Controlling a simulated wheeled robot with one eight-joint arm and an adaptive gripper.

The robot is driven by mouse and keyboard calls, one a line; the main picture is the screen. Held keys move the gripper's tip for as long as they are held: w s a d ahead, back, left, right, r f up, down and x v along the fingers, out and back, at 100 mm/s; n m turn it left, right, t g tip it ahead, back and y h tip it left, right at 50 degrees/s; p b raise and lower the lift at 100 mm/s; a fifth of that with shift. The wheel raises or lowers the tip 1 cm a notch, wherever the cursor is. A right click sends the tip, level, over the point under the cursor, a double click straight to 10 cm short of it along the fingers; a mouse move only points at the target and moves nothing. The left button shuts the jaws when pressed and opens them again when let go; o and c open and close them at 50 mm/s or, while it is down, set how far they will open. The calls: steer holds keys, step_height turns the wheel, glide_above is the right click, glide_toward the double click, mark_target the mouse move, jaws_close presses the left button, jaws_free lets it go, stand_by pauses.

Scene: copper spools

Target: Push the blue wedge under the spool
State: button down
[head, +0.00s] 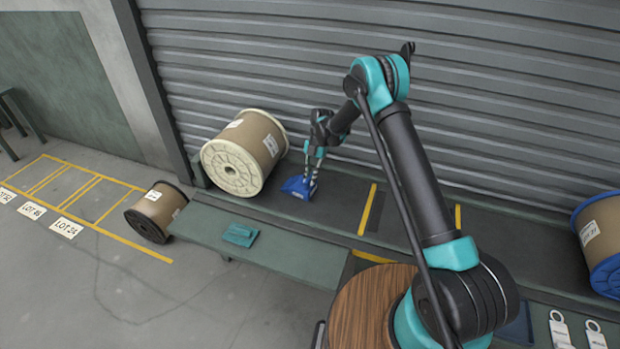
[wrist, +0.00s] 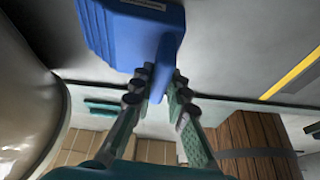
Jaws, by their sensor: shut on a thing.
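The blue wedge (head: 296,187) rests on or just above the dark shelf, to the right of the large spool with pale flanges (head: 230,168). In the head view a small gap shows between wedge and spool. My gripper (head: 312,178) is shut on the blue wedge from above. In the wrist view my fingertips (wrist: 160,82) close on a narrow upright part of the wedge (wrist: 130,38), and its ribbed side shows. The pale curve at the left of the wrist view is the spool (wrist: 22,95). Where the spool meets the shelf is hidden from the wrist view.
A teal block (head: 240,235) lies on the green front ledge (head: 210,225). A smaller dark-flanged spool (head: 157,211) is on the floor at left. A blue-flanged spool (head: 603,240) stands at far right. A ribbed shutter (head: 400,30) closes the back. Yellow stripes (head: 367,208) mark the shelf.

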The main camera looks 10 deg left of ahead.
steer(key=shift+f, duration=0.1)
steer(key=c, duration=1.4)
jaws_free()
